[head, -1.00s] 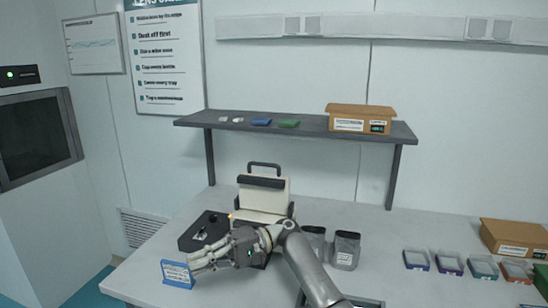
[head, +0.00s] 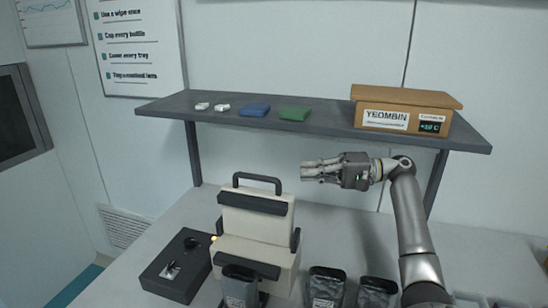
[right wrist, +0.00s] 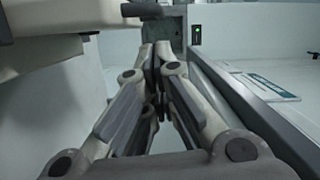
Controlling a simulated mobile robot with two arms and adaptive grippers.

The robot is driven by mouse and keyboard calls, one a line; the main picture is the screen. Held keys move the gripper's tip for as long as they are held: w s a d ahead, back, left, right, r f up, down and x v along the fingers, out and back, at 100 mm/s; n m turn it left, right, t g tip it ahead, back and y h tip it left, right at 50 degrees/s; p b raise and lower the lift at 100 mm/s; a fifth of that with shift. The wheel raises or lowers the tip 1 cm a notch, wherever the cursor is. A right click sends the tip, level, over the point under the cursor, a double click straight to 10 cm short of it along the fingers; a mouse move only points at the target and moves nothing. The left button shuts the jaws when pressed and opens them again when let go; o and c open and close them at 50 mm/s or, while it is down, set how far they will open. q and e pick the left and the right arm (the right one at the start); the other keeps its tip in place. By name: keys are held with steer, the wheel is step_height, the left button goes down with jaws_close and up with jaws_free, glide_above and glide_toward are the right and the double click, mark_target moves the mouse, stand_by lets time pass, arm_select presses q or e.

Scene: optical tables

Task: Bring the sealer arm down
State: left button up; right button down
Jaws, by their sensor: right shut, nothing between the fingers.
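The sealer is a cream machine on the table, with its body (head: 250,258) low and its sealer arm (head: 258,220) raised nearly upright behind. A black loop handle (head: 257,178) tops the arm, and a dark bar (head: 255,203) crosses it. My right gripper (head: 306,172) is shut and empty, right of the handle at about its height in the picture, fingers pointing left with a gap between. In the right wrist view, the shut fingers (right wrist: 155,60) fill the middle; a cream part at upper left (right wrist: 55,20) looks like the sealer. My left gripper is out of view.
A dark control box (head: 178,265) stands left of the sealer. Dark pouches (head: 326,287) stand in front and to the right. A shelf (head: 230,117) behind holds a cardboard box (head: 405,110) and small packs. Table right of the sealer is partly clear.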

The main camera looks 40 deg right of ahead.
arm_select(q)
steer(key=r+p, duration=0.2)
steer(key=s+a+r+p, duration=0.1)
steer(key=p, duration=0.1)
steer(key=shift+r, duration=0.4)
arm_select(e)
steer(key=x, duration=0.9)
steer(key=shift+w+r, duration=0.3)
steer(key=shift+w, duration=0.1)
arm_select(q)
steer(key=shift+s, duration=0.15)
arm_select(e)
steer(key=shift+a, duration=0.1)
